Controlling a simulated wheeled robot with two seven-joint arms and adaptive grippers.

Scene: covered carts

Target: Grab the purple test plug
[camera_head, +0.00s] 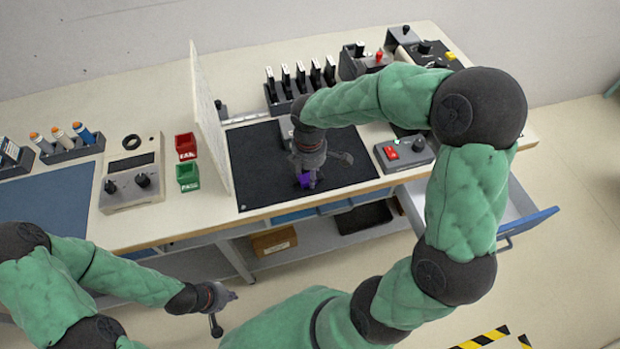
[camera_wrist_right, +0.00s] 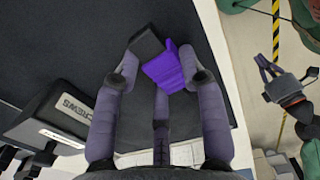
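The purple test plug (camera_head: 305,180) lies on the black mat (camera_head: 253,170) near its front edge, partly hidden by my right gripper (camera_head: 307,176). In the right wrist view the plug (camera_wrist_right: 168,68) has a purple body and a dark grey end. It lies tilted just beyond and between the spread fingers of my right gripper (camera_wrist_right: 161,78). The right fingertip looks close to the purple body; a gap shows at the left one. I cannot tell whether any finger touches it. My left gripper (camera_head: 226,309) is open and empty, low in front of the bench.
A box marked SCREWS (camera_wrist_right: 68,115) stands on the mat beside the gripper. A white upright panel (camera_head: 209,120) stands at the mat's left. A grey box with a red switch (camera_head: 404,154) is to the right. A drawer (camera_head: 515,212) is pulled open at the bench's right.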

